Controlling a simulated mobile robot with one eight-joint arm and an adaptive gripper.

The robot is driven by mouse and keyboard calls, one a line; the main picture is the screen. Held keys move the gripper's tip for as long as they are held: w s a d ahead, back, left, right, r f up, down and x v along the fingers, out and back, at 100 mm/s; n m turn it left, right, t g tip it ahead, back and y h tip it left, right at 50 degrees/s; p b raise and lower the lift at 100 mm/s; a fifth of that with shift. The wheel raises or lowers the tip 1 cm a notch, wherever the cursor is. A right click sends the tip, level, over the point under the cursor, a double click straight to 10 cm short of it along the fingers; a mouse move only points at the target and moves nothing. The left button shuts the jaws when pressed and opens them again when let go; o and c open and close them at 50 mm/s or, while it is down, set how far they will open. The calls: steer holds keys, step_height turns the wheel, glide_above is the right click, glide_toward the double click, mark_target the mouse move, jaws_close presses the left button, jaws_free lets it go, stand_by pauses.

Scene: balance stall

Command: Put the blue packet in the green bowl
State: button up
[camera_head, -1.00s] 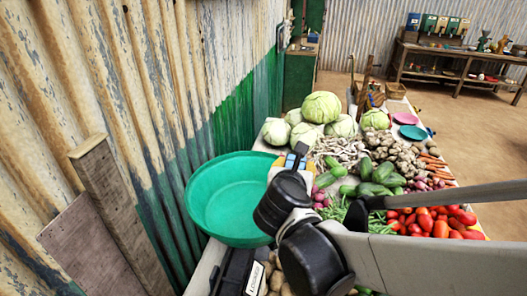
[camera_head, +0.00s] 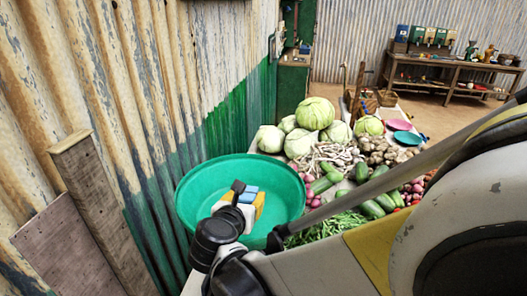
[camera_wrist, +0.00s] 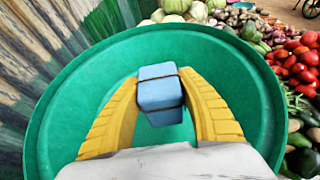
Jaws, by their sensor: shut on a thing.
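The green bowl (camera_head: 190,190) is large and round and stands at the near left end of the stall, beside the corrugated wall. Its rim rings most of the wrist view (camera_wrist: 55,110). My gripper (camera_head: 247,194) is over the bowl. In the wrist view my gripper's yellow fingers (camera_wrist: 160,98) are shut on the blue packet (camera_wrist: 160,88), which has a dark band around it. The packet also shows in the head view (camera_head: 250,190). It appears within the bowl's outline; I cannot tell how high above the bottom it is.
Cabbages (camera_head: 314,114), ginger (camera_head: 380,150), green vegetables (camera_head: 371,208) and green beans (camera_head: 325,227) crowd the stall right of the bowl. Red tomatoes (camera_wrist: 298,62) lie beyond. Wooden boards (camera_head: 95,190) lean by the corrugated wall (camera_head: 140,90) at left.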

steer(key=shift+f+b, duration=0.55)
steer(key=shift+b, duration=0.05)
steer(key=o, duration=1.3)
steer(key=shift+c, duration=0.2)
steer(key=shift+r, duration=0.15)
